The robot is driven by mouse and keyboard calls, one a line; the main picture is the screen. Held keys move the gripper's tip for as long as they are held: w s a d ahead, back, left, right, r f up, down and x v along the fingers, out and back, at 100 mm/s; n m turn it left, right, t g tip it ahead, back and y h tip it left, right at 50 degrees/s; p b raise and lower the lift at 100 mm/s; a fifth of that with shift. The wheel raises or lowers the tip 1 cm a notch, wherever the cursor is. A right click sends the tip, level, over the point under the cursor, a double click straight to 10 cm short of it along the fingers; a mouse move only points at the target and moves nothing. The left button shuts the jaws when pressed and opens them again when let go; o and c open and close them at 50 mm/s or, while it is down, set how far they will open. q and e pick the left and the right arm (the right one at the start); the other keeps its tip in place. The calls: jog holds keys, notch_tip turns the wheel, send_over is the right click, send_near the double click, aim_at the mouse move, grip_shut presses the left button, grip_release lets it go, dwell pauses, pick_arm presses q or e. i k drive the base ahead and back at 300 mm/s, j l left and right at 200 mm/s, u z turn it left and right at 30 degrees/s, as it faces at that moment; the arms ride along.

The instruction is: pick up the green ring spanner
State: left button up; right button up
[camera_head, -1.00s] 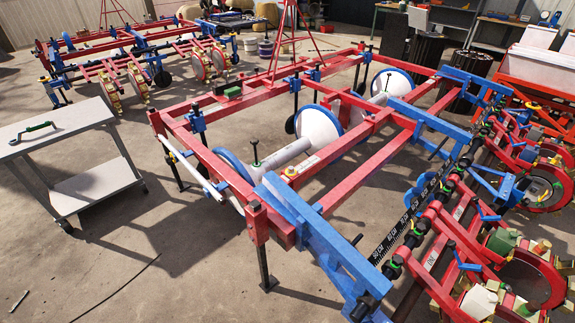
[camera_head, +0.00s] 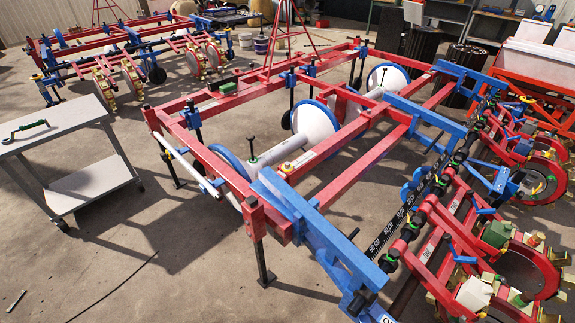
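The green ring spanner (camera_head: 26,130) lies on the top of a grey cart at the left edge of the head view. It has a green handle and a dark ring end near the cart's left side. The grey cart (camera_head: 75,117) has a flat top and a lower shelf. Neither of my grippers shows in this view.
A large red and blue planter frame (camera_head: 345,182) fills the middle and right, with wheels and row units. A second planter machine (camera_head: 130,50) stands at the back left. Bare concrete floor (camera_head: 130,265) lies in front of the cart. A thin metal piece (camera_head: 16,301) lies on the floor.

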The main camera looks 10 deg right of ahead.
aim_at(29, 126)
jog(key=u, duration=1.35)
jog(key=i+j+u, duration=0.15)
jog(key=i, duration=0.35)
jog(key=i+z, duration=0.15)
jog(key=i, duration=0.3)
jog(key=i+j+z, duration=0.15)
jog(key=i, duration=0.25)
jog(key=i+j+z, duration=0.2)
jog(key=i, duration=0.2)
jog(key=i+j+z, duration=0.15)
jog(key=i, duration=0.3)
